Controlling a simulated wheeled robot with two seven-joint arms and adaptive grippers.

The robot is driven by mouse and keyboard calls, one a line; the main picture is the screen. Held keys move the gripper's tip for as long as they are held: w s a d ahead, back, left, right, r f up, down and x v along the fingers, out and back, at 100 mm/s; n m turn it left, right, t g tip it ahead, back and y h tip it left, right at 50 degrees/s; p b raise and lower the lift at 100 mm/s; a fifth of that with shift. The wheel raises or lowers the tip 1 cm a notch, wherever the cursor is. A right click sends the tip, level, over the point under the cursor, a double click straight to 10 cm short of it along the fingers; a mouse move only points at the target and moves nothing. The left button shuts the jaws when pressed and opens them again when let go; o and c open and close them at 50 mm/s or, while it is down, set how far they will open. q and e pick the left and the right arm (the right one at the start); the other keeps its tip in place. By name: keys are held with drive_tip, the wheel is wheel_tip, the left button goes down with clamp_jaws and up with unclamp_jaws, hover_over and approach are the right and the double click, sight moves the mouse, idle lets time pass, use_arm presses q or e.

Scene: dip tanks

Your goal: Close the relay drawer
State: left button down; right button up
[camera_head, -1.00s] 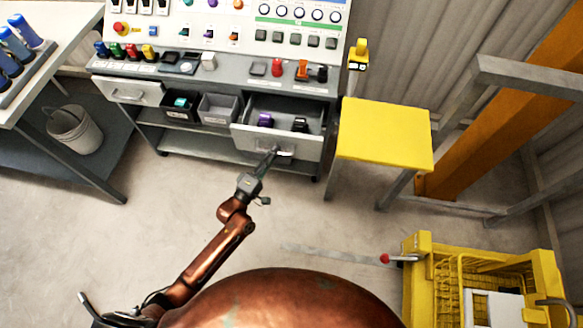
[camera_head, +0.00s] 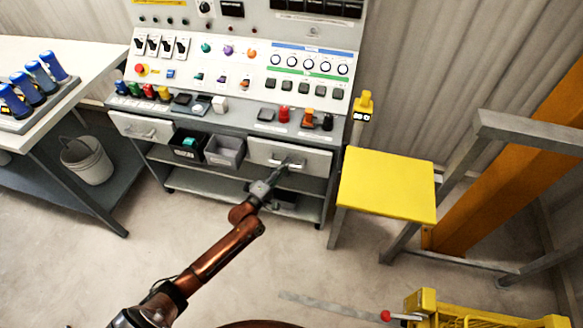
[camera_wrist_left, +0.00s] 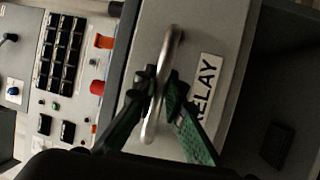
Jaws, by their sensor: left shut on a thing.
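The relay drawer (camera_head: 310,157) is the right-hand drawer under the control console. Its front appears flush with the cabinet, and its inside is hidden. My left gripper (camera_head: 283,170) is at the drawer's metal handle (camera_head: 294,164). In the left wrist view, the dark green fingers of my left gripper (camera_wrist_left: 160,92) are shut on the handle (camera_wrist_left: 168,62), one on each side of the bar. The RELAY label (camera_wrist_left: 206,85) is beside the handle on the drawer front (camera_wrist_left: 225,30). My right gripper is not in view.
A yellow-topped stool (camera_head: 388,185) stands right of the console. Another drawer (camera_head: 140,127) and two open bins (camera_head: 224,150) are to the left. A bench (camera_head: 70,80) with a bucket (camera_head: 86,160) under it stands further left. A yellow cart (camera_head: 450,310) is at lower right.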

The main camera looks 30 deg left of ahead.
use_arm(q)
drive_tip(key=shift+w+a+r, duration=0.1)
drive_tip(key=shift+w+r, duration=0.05)
drive_tip(key=c, duration=2.5)
unclamp_jaws()
drive_tip(key=o, duration=0.3)
drive_tip(key=shift+w+f, duration=0.15)
drive_tip(key=shift+f, duration=0.05)
drive_tip(key=shift+o, duration=1.1)
drive_tip(key=v, duration=1.2)
